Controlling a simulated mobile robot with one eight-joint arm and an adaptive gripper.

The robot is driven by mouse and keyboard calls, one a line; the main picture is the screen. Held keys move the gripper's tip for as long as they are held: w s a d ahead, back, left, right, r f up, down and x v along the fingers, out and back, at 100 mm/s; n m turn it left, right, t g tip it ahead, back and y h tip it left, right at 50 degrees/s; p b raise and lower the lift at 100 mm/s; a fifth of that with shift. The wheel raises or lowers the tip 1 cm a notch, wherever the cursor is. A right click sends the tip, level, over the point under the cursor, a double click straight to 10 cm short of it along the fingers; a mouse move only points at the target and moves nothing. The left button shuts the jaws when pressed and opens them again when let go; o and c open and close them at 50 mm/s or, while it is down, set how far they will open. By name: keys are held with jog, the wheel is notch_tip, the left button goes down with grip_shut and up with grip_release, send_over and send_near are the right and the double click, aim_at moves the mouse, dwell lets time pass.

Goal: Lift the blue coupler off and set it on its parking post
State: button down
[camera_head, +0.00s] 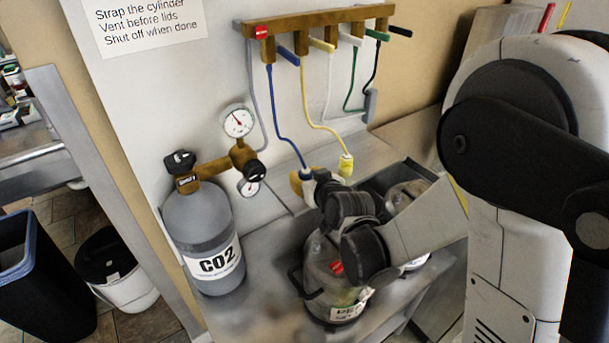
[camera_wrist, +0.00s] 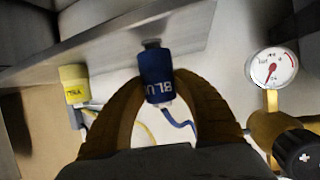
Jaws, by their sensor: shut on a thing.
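The blue coupler (camera_wrist: 155,70), marked with letters starting "BLU", is between the two tan fingers of my gripper (camera_wrist: 158,84) in the wrist view. The fingers are shut on its sides. A short grey piece sticks out of its far end, beside a metal surface; I cannot tell whether it touches anything there. In the head view the coupler (camera_head: 305,173) is small and partly hidden by my gripper (camera_head: 306,181). Its blue hose (camera_head: 283,120) runs up to the wall manifold. I cannot make out an empty parking post.
A yellow coupler (camera_head: 346,165) stands right of my gripper. A grey CO2 cylinder (camera_head: 205,235) with gauges (camera_head: 238,122) stands left. Several hoses hang from the manifold (camera_head: 320,19).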

jog(key=shift+f+b, duration=0.6)
jog(key=shift+b, duration=0.15)
dwell(1.0)
dwell(0.3)
jog(key=shift+c, duration=1.2)
grip_release()
jog(key=shift+r, duration=0.15)
jog(key=shift+r+p, duration=2.85)
jog(key=shift+r, duration=0.8)
